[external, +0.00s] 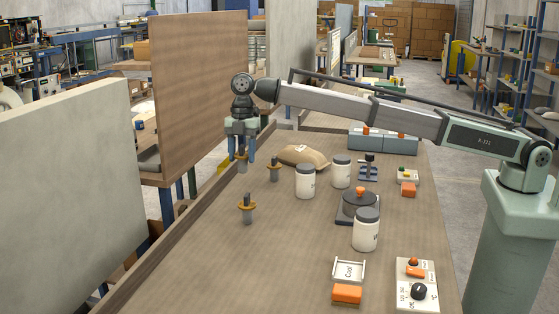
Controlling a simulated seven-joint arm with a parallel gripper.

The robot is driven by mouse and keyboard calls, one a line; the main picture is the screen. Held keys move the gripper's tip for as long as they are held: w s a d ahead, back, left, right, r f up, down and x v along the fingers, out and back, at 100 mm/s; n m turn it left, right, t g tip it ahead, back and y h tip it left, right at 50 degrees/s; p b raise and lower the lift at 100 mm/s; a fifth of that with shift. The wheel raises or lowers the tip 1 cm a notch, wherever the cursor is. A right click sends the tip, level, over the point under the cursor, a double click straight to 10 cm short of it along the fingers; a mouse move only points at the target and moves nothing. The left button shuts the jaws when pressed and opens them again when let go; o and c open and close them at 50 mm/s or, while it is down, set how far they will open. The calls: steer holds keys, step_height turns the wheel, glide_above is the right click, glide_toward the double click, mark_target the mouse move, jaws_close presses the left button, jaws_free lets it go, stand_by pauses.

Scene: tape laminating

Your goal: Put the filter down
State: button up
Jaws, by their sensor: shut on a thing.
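My gripper (241,148) points down above the far left part of the table. It is shut on a small grey piece with an orange-yellow collar, which I take to be the filter (242,160). The filter hangs roughly upright, and its upper part is hidden between the fingers. Whether its lower end touches the table cannot be told. Two similar collared pieces stand upright on the table, one (273,170) just right of the gripper and one (247,210) nearer the camera.
A brown bag (304,156) lies right of the gripper. White jars with dark lids (306,182) and a dark round device (358,206) stand mid-table. A knob panel (417,285) and a white holder (349,270) are at front right. The table's (220,270) front left is clear.

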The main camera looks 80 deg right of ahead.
steer(key=shift+r, duration=1.25)
steer(key=r, duration=0.2)
steer(key=a+r, duration=0.1)
steer(key=r, duration=0.1)
steer(key=shift+s+r, duration=0.15)
steer(key=shift+r, duration=0.15)
steer(key=s+a, duration=0.7)
steer(key=a, duration=0.5)
steer(key=s+a, duration=0.6)
steer(key=a, duration=0.5)
steer(key=s+a, duration=0.7)
steer(key=a, duration=0.5)
steer(key=shift+m, duration=0.3)
steer(key=shift+w+f, duration=0.15)
steer(key=shift+f, duration=7.5)
steer(key=shift+f, duration=0.1)
steer(key=o, duration=1)
steer(key=shift+o, duration=0.2)
